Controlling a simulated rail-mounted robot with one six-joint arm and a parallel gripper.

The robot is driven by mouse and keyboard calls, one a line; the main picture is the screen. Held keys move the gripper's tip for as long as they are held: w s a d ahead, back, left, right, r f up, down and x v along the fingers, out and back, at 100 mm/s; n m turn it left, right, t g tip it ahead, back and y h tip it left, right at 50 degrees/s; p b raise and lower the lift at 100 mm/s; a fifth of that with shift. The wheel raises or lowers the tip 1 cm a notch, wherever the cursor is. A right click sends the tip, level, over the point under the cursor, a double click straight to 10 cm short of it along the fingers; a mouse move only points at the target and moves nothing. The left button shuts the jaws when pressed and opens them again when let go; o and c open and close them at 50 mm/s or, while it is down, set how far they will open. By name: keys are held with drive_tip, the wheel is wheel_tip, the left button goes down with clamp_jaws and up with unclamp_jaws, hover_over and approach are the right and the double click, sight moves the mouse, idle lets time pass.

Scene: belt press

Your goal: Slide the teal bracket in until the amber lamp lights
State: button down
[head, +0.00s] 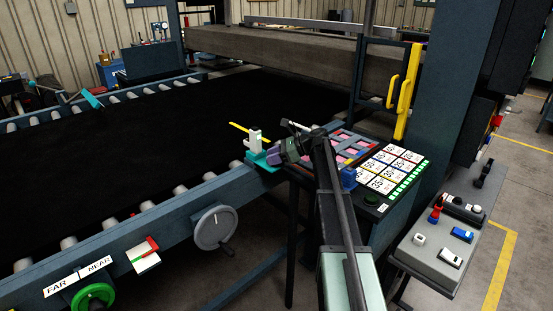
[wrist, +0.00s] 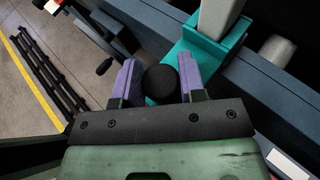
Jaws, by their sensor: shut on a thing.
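The near teal bracket (head: 262,158) sits on the blue side rail of the conveyor and carries an upright pale grey sensor block (head: 254,139). In the wrist view the teal bracket (wrist: 212,50) lies across the rail, with the grey block (wrist: 218,18) on it. My gripper (head: 285,151) is at the bracket's near end. Its two purple fingers (wrist: 158,78) are shut on a round black knob (wrist: 161,84) at that end. The fingers and knob hide part of the bracket. I cannot make out a lit amber lamp in either view.
A similar teal piece (head: 93,98) stands at the far rail. A grey handwheel (head: 214,228) hangs on the near rail. A panel with number cards (head: 393,168) is right of my gripper, with a yellow handle (head: 402,92) behind. A switch box (head: 440,248) stands at lower right.

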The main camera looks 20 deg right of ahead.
sight(265, 161)
drive_tip(key=w, duration=0.2)
drive_tip(key=w+a, duration=0.1)
drive_tip(key=w, duration=0.1)
drive_tip(key=shift+w+a, duration=0.2)
drive_tip(key=c, duration=0.8)
unclamp_jaws()
drive_tip(key=shift+o, duration=0.2)
drive_tip(key=p+v, duration=0.4)
drive_tip(key=v, duration=0.6)
drive_tip(key=shift+s+d, duration=0.3)
